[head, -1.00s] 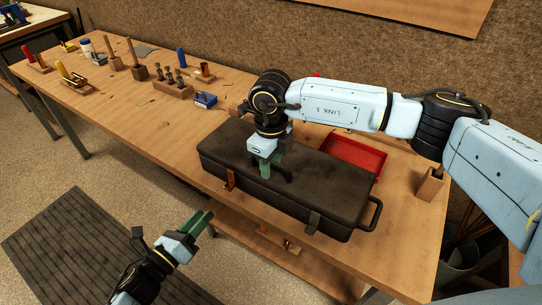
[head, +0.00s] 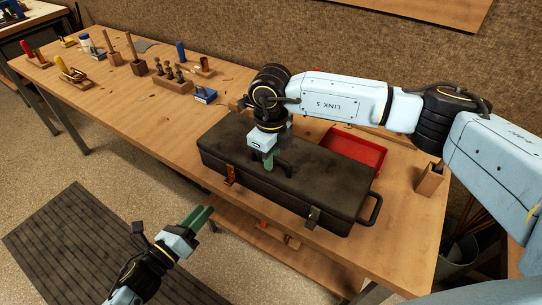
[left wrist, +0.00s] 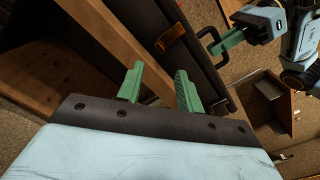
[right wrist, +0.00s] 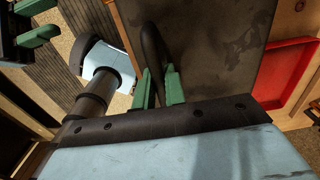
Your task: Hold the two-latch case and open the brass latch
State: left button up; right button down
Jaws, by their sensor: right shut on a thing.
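The dark two-latch case (head: 325,185) lies shut on the bench. Its brass latch (head: 231,174) is on the front side near the left end; it also shows in the left wrist view (left wrist: 170,38). A dark second latch (head: 313,216) sits toward the right end. My right gripper (head: 269,164) is above the lid, shut on the black handle (right wrist: 153,45) on the case. My left gripper (head: 203,215) is open and empty, in front of the bench edge, below and left of the brass latch and apart from it. Its two green fingers (left wrist: 158,82) stand apart in the left wrist view.
A red tray (head: 355,150) stands behind the case. A wooden block (head: 430,181) is at the bench's right end. A row of tools in a wooden stand (head: 172,83) and a blue-based tool (head: 205,95) are farther left.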

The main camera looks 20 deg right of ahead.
dwell(0.8)
pick_arm(q)
jog(key=shift+d, duration=0.1)
jog(key=shift+c, duration=1.1)
jog(key=s+d+n+t+y, duration=0.1)
jog(key=s+d+n, duration=0.1)
jog(key=n, duration=0.2)
jog(key=s+d+n+t+y, duration=0.1)
jog(key=s+n, duration=0.1)
jog(key=n, duration=0.2)
jog(key=s+d+n+t+y, duration=0.1)
jog(key=s+d+n, duration=0.1)
jog(key=s+n, duration=0.1)
jog(key=shift+d+r+n, duration=0.1)
jog(key=shift+d+n, duration=0.2)
jog(key=shift+n, duration=0.2)
grip_shut()
jog(key=shift+s+d+n, duration=0.15)
jog(key=shift+s+n, duration=0.15)
jog(key=shift+n, duration=0.3)
